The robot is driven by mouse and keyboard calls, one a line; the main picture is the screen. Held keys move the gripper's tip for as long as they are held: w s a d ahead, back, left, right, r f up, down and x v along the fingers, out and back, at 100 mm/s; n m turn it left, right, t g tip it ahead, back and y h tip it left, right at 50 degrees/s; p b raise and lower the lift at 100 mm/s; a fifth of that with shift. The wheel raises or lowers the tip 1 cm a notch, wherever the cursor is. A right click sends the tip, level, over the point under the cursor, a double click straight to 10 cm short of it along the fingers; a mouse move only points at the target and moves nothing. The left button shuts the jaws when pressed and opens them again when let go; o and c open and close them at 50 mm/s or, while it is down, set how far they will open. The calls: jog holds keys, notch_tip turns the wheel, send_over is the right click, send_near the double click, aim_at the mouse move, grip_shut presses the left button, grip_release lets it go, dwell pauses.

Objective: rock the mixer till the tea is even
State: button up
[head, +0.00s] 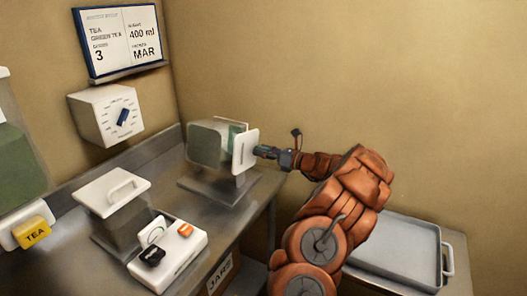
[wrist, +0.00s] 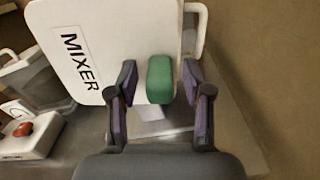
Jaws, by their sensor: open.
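The mixer (head: 208,146) is a clear, boxy vessel with a white end plate, standing on a grey base at the far end of the counter. Its white panel marked MIXER (wrist: 85,45) fills the upper left of the wrist view. A green grip (wrist: 160,79) sticks out by the panel's lower right. My gripper (wrist: 161,90) is open, with one finger on each side of the green grip and a gap visible on both sides. In the head view my gripper (head: 262,152) is close to the white end plate. The tea's evenness cannot be made out.
A lidded clear container (head: 118,215) and a white box (head: 168,256) with black and orange buttons stand nearer on the counter. A dial box (head: 105,115) and sign (head: 119,40) hang above. A grey tray (head: 400,250) lies right.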

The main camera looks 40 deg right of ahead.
grip_shut()
dwell(0.3)
dwell(0.3)
